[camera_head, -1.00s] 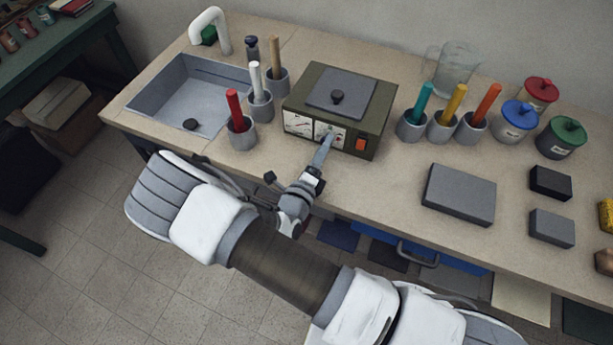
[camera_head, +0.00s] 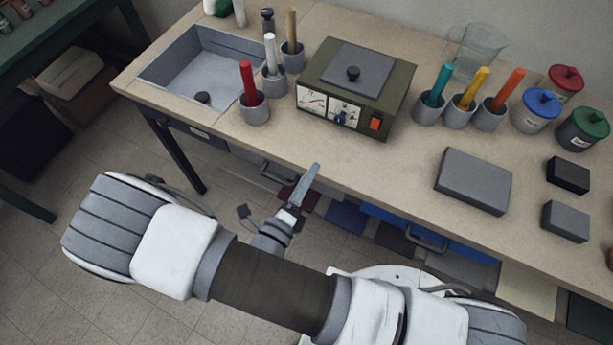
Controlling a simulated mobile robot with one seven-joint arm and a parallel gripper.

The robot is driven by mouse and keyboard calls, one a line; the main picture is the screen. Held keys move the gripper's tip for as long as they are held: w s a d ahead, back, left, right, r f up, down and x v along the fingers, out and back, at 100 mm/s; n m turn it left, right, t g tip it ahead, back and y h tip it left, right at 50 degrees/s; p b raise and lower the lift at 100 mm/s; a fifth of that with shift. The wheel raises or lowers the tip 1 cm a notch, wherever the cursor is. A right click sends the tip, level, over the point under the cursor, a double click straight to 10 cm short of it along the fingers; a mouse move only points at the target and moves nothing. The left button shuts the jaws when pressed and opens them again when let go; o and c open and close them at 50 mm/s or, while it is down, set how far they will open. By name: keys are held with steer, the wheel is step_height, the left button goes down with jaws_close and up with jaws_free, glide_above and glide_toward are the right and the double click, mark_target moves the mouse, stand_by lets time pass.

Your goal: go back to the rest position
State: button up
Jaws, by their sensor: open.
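My gripper (camera_head: 307,183) is at the front edge of the workbench, in front of and apart from the olive box-shaped device (camera_head: 395,104). Its finger shows from the side, pointing up toward the bench, and nothing is seen held in it. My arm crosses the lower part of the view.
The bench (camera_head: 330,155) holds a sink (camera_head: 196,65) at left, cups with coloured sticks, a glass jug (camera_head: 479,50), lidded jars and a flat grey block (camera_head: 473,181). Open drawers and a blue bin (camera_head: 405,222) lie below its front edge.

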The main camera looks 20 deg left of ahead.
stand_by(0.4)
steer(key=w+d+r+m+g+h, duration=0.2)
steer(key=d+r+m+g+h, duration=0.2)
steer(key=d+r+m+g, duration=0.55)
steer(key=w+d+r+m+g+h, duration=0.2)
steer(key=d+r+m+g+h, duration=0.3)
steer(key=d+m, duration=0.8)
steer(key=s+d+r+m+t+y, duration=0.1)
steer(key=r+m+y, duration=0.4)
steer(key=m, duration=0.8)
steer(key=s+d+r+m+t+y, duration=0.1)
steer(key=s+d+r+m+y, duration=0.3)
steer(key=r+m, duration=0.7)
steer(key=shift+s+d+r+m+y, duration=0.35)
steer(key=shift+s+m+y, duration=0.45)
steer(key=shift+m, duration=0.65)
